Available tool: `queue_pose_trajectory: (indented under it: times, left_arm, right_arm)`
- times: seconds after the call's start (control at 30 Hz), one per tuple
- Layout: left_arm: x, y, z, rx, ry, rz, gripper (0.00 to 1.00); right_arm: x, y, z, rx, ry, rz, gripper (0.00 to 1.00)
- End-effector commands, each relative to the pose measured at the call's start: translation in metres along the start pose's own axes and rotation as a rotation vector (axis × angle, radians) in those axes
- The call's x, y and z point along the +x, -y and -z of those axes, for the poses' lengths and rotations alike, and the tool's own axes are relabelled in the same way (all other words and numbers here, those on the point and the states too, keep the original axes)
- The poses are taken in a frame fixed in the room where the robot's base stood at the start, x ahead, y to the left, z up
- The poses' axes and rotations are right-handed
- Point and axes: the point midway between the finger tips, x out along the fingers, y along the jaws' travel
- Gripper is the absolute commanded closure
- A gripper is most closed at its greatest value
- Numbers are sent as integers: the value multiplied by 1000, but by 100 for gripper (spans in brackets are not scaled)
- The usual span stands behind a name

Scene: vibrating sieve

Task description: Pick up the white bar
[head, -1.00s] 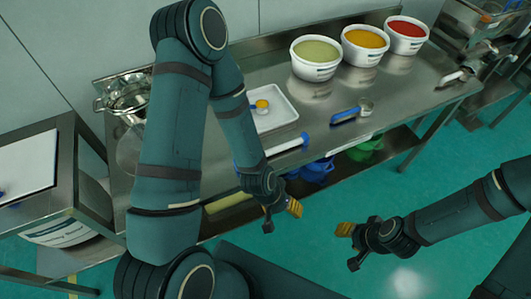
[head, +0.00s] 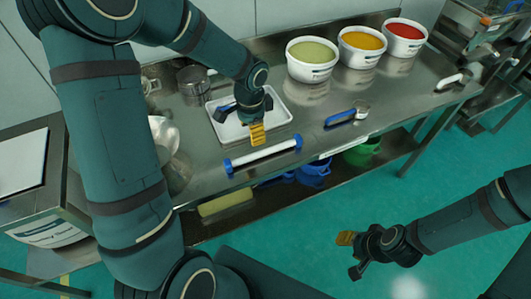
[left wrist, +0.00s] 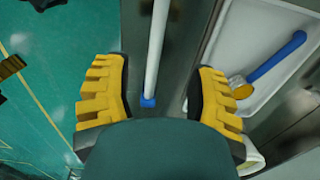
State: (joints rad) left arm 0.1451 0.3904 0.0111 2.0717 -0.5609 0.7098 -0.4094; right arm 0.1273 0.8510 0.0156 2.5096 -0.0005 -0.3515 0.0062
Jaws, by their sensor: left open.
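The white bar (head: 262,155), with blue ends, lies on the steel table near its front edge. In the left wrist view the white bar (left wrist: 156,50) runs lengthwise between my yellow fingers, with a blue end (left wrist: 148,101) near the palm; it does not appear to touch either finger. My left gripper (head: 240,125) is open and empty, above the table just behind the bar and over the front of the tray. It also shows in the left wrist view (left wrist: 156,68). My right gripper (head: 350,254) is open and empty, off the table's front over the floor.
A white tray (head: 282,119) sits right behind the bar, holding a blue-handled yellow tool (left wrist: 265,66). A blue-handled scoop (head: 345,116) lies to the right. Three tubs (head: 312,75) stand at the back. A metal sieve pot (head: 193,84) stands at the left. Blue and green containers are on the lower shelf.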

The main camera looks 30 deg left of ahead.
Motion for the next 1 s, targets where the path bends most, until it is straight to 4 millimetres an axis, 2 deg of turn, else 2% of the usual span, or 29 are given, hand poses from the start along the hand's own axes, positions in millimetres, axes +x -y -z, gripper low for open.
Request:
queue_pose_trajectory:
  times: [0.1, 0.3, 0.63, 0.9, 1.0]
  left_arm:
    - [27, -1, 0, -1, 3, -5, 43]
    - [60, -2, -1, -2, 2, -4, 43]
    - [80, -2, -2, -3, 0, -4, 43]
    - [118, -5, -5, -3, 0, -5, 43]
    - [123, -4, -5, -3, -1, -4, 43]
  right_arm:
    - [7, -3, -2, -1, 5, 0, 58]
    - [14, -5, -3, -3, 6, 1, 58]
    - [18, -7, -3, -3, 3, 1, 58]
    - [30, -11, -1, -4, -2, 0, 58]
    - [31, -12, -1, -4, -3, 0, 58]
